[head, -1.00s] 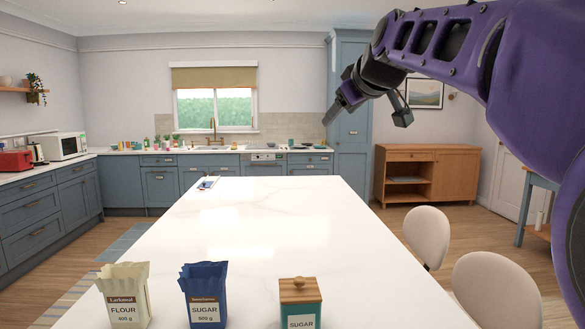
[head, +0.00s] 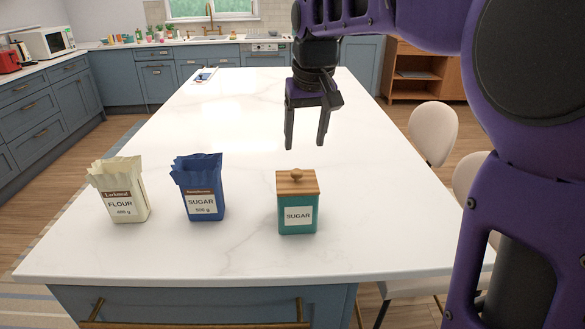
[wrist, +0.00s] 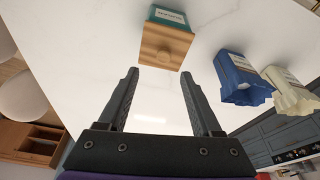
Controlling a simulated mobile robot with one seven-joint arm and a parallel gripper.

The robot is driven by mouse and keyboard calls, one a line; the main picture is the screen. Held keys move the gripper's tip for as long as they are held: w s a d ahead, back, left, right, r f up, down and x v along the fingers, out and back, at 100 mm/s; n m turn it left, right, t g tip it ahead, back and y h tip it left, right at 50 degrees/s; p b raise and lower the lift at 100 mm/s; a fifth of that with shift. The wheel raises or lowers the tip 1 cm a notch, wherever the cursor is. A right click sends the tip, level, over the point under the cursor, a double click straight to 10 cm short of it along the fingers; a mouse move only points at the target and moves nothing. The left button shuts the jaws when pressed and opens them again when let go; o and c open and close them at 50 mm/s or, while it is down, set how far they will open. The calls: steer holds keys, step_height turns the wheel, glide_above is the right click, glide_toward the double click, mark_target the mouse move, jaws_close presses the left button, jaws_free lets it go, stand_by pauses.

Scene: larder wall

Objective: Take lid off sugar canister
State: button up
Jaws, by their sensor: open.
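The sugar canister (head: 298,215) is a teal square box labelled SUGAR, standing upright on the white island top. My gripper (head: 306,146) is open and empty, fingers pointing down, above and a little behind the canister in the head view. In the wrist view its two fingers (wrist: 159,71) are apart and touch nothing.
A blue sugar bag (head: 200,188) and a cream flour bag (head: 120,190) stand open-topped to the left of the canister. White chairs (head: 433,132) stand along the right side. The island's front edge is close in front.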

mark_target(297, 171)
steer(key=x, duration=0.4)
steer(key=shift+w, duration=0.1)
steer(key=x, duration=0.1)
steer(key=b+x, duration=0.1)
steer(key=x, duration=0.3)
steer(key=shift+a+f, duration=0.15)
steer(key=shift+a, duration=0.25)
jaws_close()
